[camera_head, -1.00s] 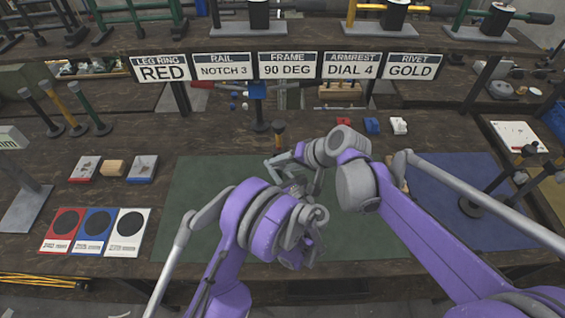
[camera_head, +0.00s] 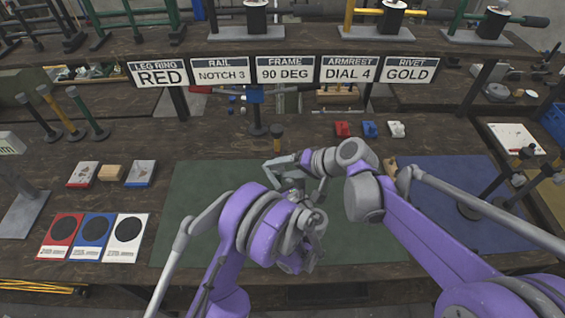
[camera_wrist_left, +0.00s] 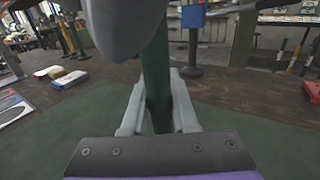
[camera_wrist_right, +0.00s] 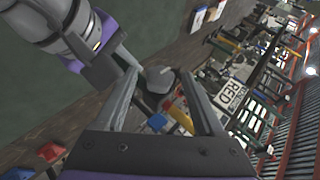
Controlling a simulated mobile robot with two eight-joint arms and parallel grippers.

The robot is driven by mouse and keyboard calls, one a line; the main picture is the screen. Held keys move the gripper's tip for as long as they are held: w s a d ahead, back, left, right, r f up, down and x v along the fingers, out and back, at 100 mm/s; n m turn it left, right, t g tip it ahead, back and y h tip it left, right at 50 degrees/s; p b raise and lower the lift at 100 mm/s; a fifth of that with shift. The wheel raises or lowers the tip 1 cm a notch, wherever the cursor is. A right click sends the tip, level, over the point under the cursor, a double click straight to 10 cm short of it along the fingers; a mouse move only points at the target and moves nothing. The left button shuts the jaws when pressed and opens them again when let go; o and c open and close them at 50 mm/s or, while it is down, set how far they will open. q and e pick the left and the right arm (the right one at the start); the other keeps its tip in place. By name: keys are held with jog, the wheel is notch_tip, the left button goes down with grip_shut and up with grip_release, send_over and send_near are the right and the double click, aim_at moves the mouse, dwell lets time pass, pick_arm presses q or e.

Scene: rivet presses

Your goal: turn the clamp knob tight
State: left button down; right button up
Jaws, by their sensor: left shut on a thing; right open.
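In the left wrist view my left gripper (camera_wrist_left: 158,112) is shut around an upright dark green post (camera_wrist_left: 155,75). A large grey rounded piece, close to the camera, covers part of the post's upper end; I cannot tell what it belongs to. In the right wrist view my right gripper (camera_wrist_right: 155,68) is open, with a grey rounded knob (camera_wrist_right: 160,78) showing between its fingers; contact cannot be told. In the head view my right gripper (camera_head: 284,165) is above the green mat, just beyond my left wrist. My left fingers and the post are hidden there by my own arms.
The green mat (camera_head: 190,190) lies under both arms, its left part clear. Red, blue and white cards (camera_head: 95,230) lie to its left. A short yellow-and-black post (camera_head: 277,135) and small red, blue and white blocks (camera_head: 370,129) stand behind. A blue mat (camera_head: 450,180) lies right.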

jog(key=h, duration=0.3)
jog(key=n+h, duration=0.1)
jog(key=shift+a+r, duration=0.3)
jog(key=shift+a, duration=0.1)
jog(key=v, duration=1.1)
jog(key=w+a+r+n+g+h, duration=0.2)
jog(key=w+r+n, duration=0.3)
jog(key=r, duration=0.1)
jog(key=w+a+r+n+g+h, duration=0.2)
jog(key=w+a+r+n, duration=0.1)
jog(key=r, duration=0.4)
jog(key=shift+w+r+n+g+h, duration=0.3)
jog(key=shift+w+n+g+h, duration=0.1)
jog(key=shift+w+n, duration=0.6)
